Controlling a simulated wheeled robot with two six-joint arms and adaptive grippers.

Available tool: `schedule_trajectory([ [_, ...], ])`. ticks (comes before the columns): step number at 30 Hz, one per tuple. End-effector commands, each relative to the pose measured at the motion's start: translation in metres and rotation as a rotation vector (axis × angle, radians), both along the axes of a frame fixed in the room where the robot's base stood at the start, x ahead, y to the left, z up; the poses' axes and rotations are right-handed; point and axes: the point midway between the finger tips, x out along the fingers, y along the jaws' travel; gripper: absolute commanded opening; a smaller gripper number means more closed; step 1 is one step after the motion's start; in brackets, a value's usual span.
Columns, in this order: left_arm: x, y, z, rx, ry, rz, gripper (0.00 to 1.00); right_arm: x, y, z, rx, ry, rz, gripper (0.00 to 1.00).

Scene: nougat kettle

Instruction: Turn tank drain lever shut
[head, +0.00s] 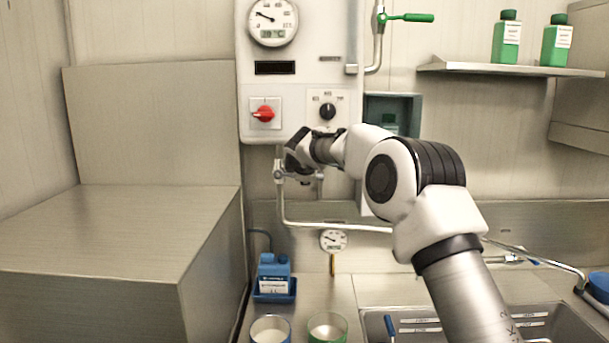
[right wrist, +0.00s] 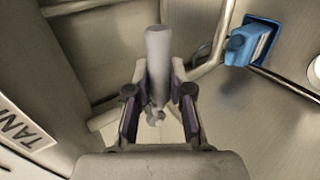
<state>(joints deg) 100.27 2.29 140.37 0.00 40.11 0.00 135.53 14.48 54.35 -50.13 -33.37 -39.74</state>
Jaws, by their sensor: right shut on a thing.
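The drain lever shows in the right wrist view as a pale grey, rounded handle (right wrist: 158,58) between the two dark finger pads of my right gripper (right wrist: 160,98). The gripper is shut on it. In the head view my right gripper (head: 298,165) is just below the control box, beside the valve (head: 279,173) on the drain pipe (head: 284,208). My gripper and wrist hide the lever there, so I cannot tell its angle to the pipe. My left gripper is not in view.
The control box (head: 255,125) with a red knob (head: 264,113) is just above my right gripper. A blue container (head: 274,275) and two cups (head: 270,329) (head: 327,327) stand below. A steel block (head: 110,235) fills the left. A sink (head: 550,325) is at right.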

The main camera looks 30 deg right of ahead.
Motion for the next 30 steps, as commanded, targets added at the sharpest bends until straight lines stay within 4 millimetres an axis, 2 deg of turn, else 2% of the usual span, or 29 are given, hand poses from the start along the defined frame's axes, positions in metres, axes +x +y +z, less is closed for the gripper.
schedule_trajectory([
  [16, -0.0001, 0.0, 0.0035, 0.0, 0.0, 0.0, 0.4, -0.0002, -0.0012, 0.0027, -0.027, 0.017, -0.001, 0.0],
  [17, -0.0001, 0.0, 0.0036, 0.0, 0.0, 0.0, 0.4, -0.0002, -0.0012, 0.0027, -0.027, 0.017, -0.001, 0.27],
  [18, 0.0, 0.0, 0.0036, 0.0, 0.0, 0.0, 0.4, -0.0002, -0.0012, 0.0027, -0.026, 0.016, -0.001, 0.41],
  [19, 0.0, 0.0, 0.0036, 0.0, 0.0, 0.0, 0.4, -0.0003, -0.0011, 0.0027, -0.026, 0.016, -0.001, 0.46],
  [30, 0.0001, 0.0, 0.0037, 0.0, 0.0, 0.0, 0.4, -0.0044, 0.0031, 0.0067, -0.024, 0.015, 0.0, 0.46],
])
